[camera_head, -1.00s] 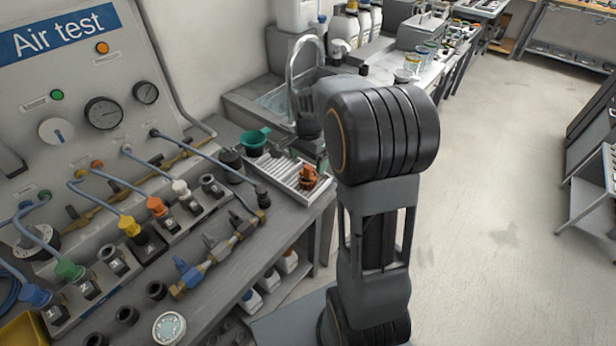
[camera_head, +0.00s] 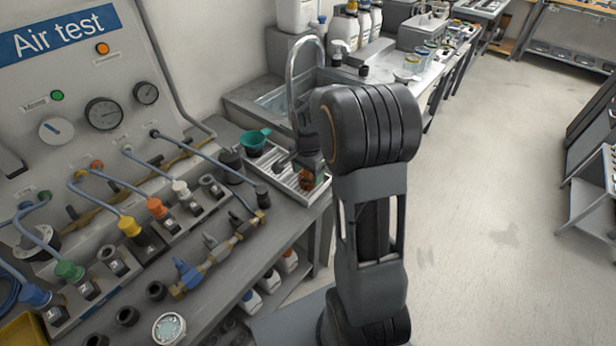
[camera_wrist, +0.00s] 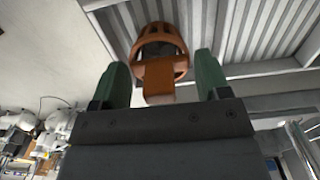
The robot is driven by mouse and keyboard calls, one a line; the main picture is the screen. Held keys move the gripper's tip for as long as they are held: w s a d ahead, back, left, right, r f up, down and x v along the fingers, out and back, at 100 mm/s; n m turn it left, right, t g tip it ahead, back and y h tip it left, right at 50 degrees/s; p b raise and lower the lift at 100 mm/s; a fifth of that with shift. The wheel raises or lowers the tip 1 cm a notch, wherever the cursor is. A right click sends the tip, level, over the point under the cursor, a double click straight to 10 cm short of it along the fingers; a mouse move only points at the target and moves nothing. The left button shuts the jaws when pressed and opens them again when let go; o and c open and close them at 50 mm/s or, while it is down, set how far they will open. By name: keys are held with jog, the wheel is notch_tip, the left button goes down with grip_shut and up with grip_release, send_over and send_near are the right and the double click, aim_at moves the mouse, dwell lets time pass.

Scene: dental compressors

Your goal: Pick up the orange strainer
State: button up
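The orange strainer (camera_head: 307,181) sits on the white ribbed tray (camera_head: 272,172) beside the sink, partly hidden by my arm's end in the head view. In the wrist view the strainer (camera_wrist: 160,68) has a slotted round cage and a flat orange tab towards me. My gripper (camera_wrist: 161,62) is open, with one green finger on each side of the strainer and a small gap showing on both sides. The ribbed tray (camera_wrist: 284,22) lies behind it.
A green funnel (camera_head: 254,140) stands at the tray's back left. The sink (camera_head: 270,104) with its tall faucet (camera_head: 291,75) is just behind. The test bench's fittings and hoses (camera_head: 155,208) fill the left. Open floor (camera_head: 480,200) lies to the right.

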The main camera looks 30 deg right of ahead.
jog(key=c, duration=0.6)
jog(key=shift+r, duration=0.15)
